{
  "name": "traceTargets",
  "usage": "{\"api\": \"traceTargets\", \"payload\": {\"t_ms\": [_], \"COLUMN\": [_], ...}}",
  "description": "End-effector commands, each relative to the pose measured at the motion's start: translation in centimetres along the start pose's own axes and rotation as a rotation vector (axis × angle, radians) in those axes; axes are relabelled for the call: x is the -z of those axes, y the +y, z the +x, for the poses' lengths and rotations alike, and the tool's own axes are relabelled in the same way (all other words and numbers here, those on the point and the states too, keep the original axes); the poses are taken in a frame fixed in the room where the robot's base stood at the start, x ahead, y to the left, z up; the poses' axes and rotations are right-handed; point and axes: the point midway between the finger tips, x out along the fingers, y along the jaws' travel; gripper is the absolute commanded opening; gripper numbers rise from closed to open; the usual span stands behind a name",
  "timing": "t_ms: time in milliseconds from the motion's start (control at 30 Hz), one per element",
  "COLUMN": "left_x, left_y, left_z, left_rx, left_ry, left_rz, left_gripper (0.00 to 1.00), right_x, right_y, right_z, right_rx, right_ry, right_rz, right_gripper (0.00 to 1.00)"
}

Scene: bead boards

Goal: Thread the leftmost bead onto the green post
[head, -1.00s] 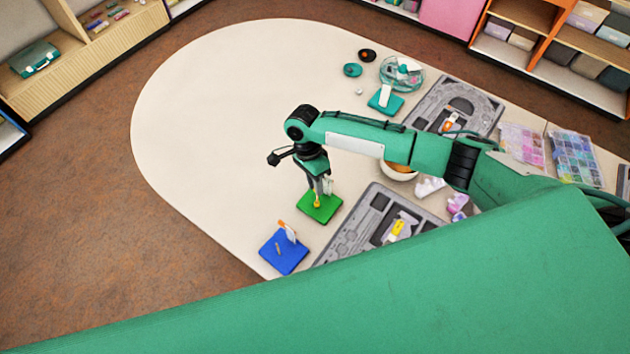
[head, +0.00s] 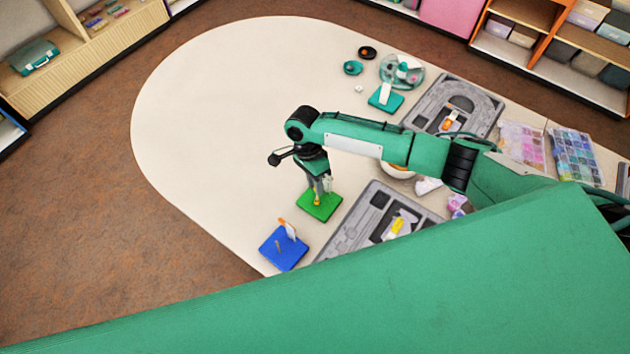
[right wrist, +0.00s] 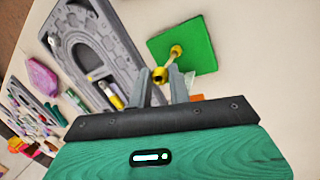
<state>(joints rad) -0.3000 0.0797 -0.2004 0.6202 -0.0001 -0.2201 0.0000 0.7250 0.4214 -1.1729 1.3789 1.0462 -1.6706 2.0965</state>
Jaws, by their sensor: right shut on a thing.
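The green board (head: 320,206) lies on the table below my right gripper (head: 319,196). In the right wrist view the green board (right wrist: 200,35) has a thin gold post (right wrist: 170,61) with a gold round piece (right wrist: 177,51) low on it. My right gripper (right wrist: 161,84) is shut on a gold-yellow bead (right wrist: 160,75) at the near end of the post. I cannot tell whether the bead is around the post tip or just above it. In the head view the gripper partly hides the post. My left gripper is not in view.
A blue board (head: 282,250) with a post and white tag stands close in front. A grey tray (head: 350,228) lies to the right. A teal board (head: 386,103) and another grey tray (head: 480,95) lie farther back. The table's left part is clear.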

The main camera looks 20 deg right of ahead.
Motion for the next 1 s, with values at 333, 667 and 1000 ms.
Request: {"api": "traceTargets", "payload": {"t_ms": [333,667,1000], "left_x": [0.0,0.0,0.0], "left_y": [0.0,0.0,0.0], "left_z": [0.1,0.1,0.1], "left_rx": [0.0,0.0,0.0], "left_ry": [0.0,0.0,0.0], "left_rz": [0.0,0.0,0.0], "left_gripper": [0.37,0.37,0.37], "right_x": [0.1,0.1,0.1], "right_y": [-0.3,-0.4,-0.4], "right_z": [1.1,1.3,1.3], "right_rx": [-0.001,0.0,0.0], "right_ry": [-0.001,0.0,0.0], "right_rz": [0.002,0.0,0.0], "right_gripper": [0.0,0.0,0.44]}}
